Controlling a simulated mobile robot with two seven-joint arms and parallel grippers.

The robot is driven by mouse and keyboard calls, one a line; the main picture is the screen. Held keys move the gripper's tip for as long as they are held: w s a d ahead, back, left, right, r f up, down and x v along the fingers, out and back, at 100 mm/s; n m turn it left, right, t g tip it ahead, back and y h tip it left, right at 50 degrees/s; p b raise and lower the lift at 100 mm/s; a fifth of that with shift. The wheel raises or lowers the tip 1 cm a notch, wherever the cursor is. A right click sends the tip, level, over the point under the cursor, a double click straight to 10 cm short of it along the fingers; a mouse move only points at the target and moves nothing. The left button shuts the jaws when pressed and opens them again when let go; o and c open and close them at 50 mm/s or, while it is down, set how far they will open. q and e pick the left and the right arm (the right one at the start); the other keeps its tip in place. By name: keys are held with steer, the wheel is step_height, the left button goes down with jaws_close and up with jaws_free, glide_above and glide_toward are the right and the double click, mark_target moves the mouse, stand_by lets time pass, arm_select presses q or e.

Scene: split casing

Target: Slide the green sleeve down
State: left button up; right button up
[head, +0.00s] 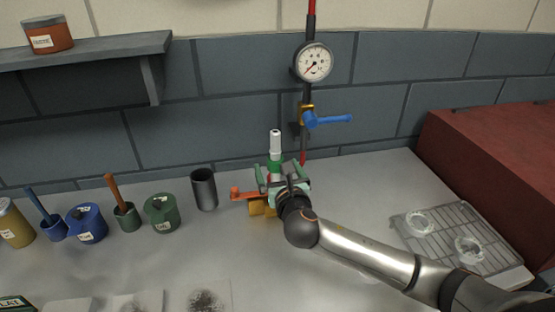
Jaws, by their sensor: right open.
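The green sleeve (274,167) shows in the head view below an upright white piece (275,147) with a dark tip. Its lower part is hidden behind my right gripper. My right gripper (282,181) is open at the sleeve, with pale green parts to either side. I cannot tell whether its fingers touch the sleeve. An orange lever (243,194) sticks out to the left, and a brass-coloured part (257,208) shows below. My left gripper is not in view.
A dark cup (204,189) stands to the left, with a green pot (161,213) beyond it. A gauge (314,62) and blue-handled valve (327,119) are on the pipe behind. A wire rack (452,236) and red block (495,150) are at right.

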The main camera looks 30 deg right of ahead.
steer(key=f+p+v, duration=0.1)
steer(key=p+v, duration=0.1)
steer(key=v, duration=0.5)
steer(key=shift+p, duration=0.3)
steer(key=shift+s, duration=0.1)
stand_by(0.4)
